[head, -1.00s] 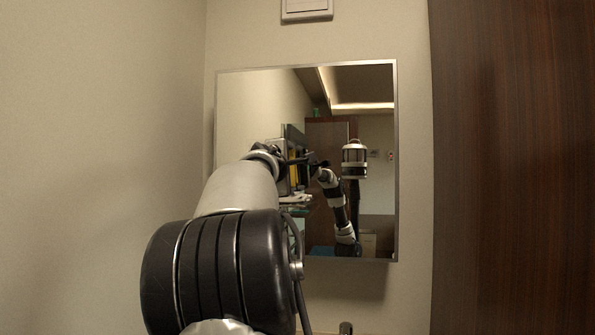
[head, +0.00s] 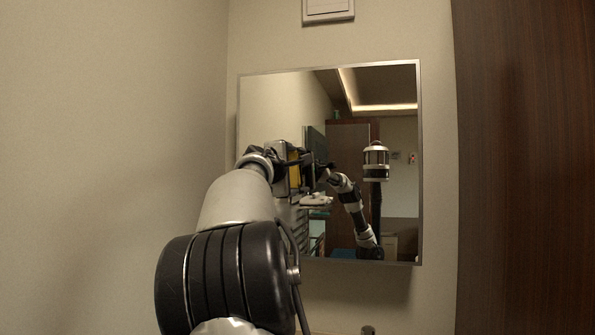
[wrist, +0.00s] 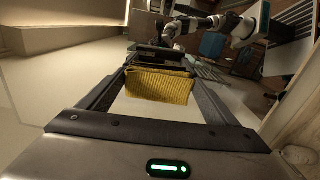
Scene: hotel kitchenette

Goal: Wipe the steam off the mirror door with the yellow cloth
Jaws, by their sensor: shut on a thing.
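The mirror door (head: 395,90) is a square mirror with a thin metal frame on the wall ahead. Its visible glass reflects the room and my own arm clearly; I cannot make out steam on it. My arm reaches up to the left part of the mirror and hides its lower left. In the wrist view, my gripper (wrist: 160,72) is shut on the yellow cloth (wrist: 160,86), a ribbed pad that spans between the fingers. I cannot tell whether the cloth touches the glass.
A plain wall stands close on the left. A dark wood panel (head: 525,170) rises on the right. A white switch plate (head: 328,10) is above the mirror.

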